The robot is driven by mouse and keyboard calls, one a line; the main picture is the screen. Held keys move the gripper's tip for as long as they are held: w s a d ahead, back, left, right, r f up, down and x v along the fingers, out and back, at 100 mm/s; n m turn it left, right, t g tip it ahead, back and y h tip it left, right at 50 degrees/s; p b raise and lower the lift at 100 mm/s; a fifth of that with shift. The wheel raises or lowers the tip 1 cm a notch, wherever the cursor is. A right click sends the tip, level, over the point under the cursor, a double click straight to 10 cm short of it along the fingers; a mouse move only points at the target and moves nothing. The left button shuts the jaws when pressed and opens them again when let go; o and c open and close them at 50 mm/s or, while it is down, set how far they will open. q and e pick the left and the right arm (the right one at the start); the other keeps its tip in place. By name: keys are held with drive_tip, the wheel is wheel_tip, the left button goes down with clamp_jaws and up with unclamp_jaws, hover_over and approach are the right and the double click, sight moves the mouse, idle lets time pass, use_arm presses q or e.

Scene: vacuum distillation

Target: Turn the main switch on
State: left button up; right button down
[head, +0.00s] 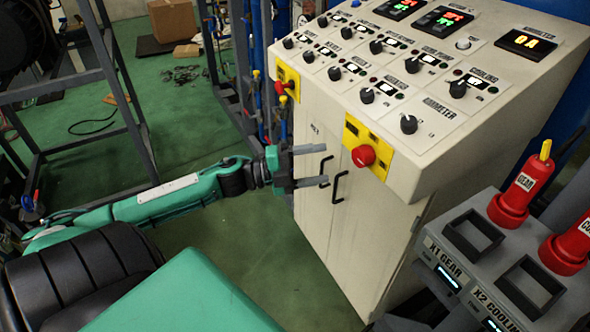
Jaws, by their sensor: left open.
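A white control cabinet (335,215) with a sloped panel stands in the centre and right. A red rotary knob (363,156) on a yellow plate (352,131) sits at the panel's front edge. A second red knob on a yellow plate (287,76) sits further left on the same edge. I cannot read which one is labelled as the main switch. My left gripper (322,165) is open and empty, its two fingers pointing right, in front of the cabinet doors, left of and slightly below the nearer red knob. It appears apart from that knob. My right gripper is not in view.
Several black knobs (408,124) and lit displays, including an ammeter (526,43), cover the panel. Black door handles (338,187) are close to my left gripper. Green floor lies open at lower centre.

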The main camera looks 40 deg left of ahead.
use_arm(q)
drive_tip(key=shift+b+v, duration=0.4)
drive_tip(key=shift+v, duration=1.9)
drive_tip(key=w+a+f+n+t+y, duration=0.1)
drive_tip(key=a+f+n+y, duration=0.4)
drive_tip(key=f, duration=0.4)
drive_tip(key=w+a+f+n+t+y, duration=0.1)
drive_tip(key=a+f+n+t+y, duration=0.15)
drive_tip(key=a+f+n, duration=0.55)
drive_tip(key=s+a+f+n+g+y, duration=0.1)
drive_tip(key=s+f+n+g+y, duration=0.2)
drive_tip(key=f, duration=1)
drive_tip(key=s+a+f+n+g+y, duration=0.1)
drive_tip(key=s+f+g+y, duration=0.3)
drive_tip(key=f, duration=0.9)
drive_tip(key=s+d+f+n+g, duration=0.25)
drive_tip(key=s+d+f, duration=0.55)
drive_tip(key=s+f, duration=0.45)
drive_tip(key=s+d+f+n+g, duration=0.25)
drive_tip(key=s+d+f, duration=0.45)
drive_tip(key=s+f, duration=0.5)
drive_tip(key=s+d+f+g+h, duration=0.1)
drive_tip(key=s+d+f+g, duration=0.3)
drive_tip(key=s+d, duration=0.6)
wheel_tip(320, 180, down, 2)
drive_tip(key=shift+d+f+n, duration=0.2)
drive_tip(key=shift+d+n, duration=0.1)
drive_tip(key=shift+d, duration=0.2)
